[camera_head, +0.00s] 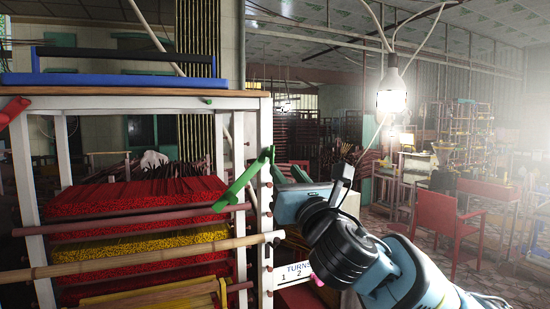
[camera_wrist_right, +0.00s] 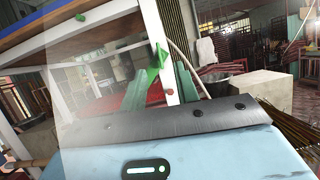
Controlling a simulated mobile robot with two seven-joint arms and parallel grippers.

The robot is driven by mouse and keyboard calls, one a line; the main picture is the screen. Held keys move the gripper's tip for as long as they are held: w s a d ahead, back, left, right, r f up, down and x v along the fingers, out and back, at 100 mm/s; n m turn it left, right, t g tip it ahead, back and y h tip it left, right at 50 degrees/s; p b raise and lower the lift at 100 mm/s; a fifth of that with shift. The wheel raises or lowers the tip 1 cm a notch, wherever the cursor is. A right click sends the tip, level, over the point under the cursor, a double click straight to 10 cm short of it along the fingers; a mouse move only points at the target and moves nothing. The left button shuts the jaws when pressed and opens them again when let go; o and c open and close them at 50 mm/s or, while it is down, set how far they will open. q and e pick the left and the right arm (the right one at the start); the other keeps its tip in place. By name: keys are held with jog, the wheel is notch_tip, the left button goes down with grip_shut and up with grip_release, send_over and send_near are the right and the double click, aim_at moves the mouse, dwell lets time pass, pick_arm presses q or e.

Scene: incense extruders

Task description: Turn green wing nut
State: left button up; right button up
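The green wing nut (camera_head: 245,180) is a long, tilted green piece at the right white post of the rack. In the right wrist view the green wing nut (camera_wrist_right: 153,72) shows in front of the post, between my two teal fingers. My right gripper (camera_head: 287,173) is just right of the wing nut, by the post. Its fingers (camera_wrist_right: 162,88) stand apart with nothing clearly held between them. I cannot tell whether they touch the nut. My left gripper is out of view.
The rack's white post (camera_head: 266,230) stands close to my right gripper. Red and yellow incense bundles (camera_head: 135,200) lie in the rack behind several wooden bars (camera_head: 140,258). A red wing nut (camera_head: 15,111) is at the left post. A red chair (camera_head: 448,220) stands at right.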

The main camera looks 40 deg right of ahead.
aim_at(273, 155)
jog(key=x, duration=0.7)
jog(key=shift+w+r, duration=0.1)
grip_shut()
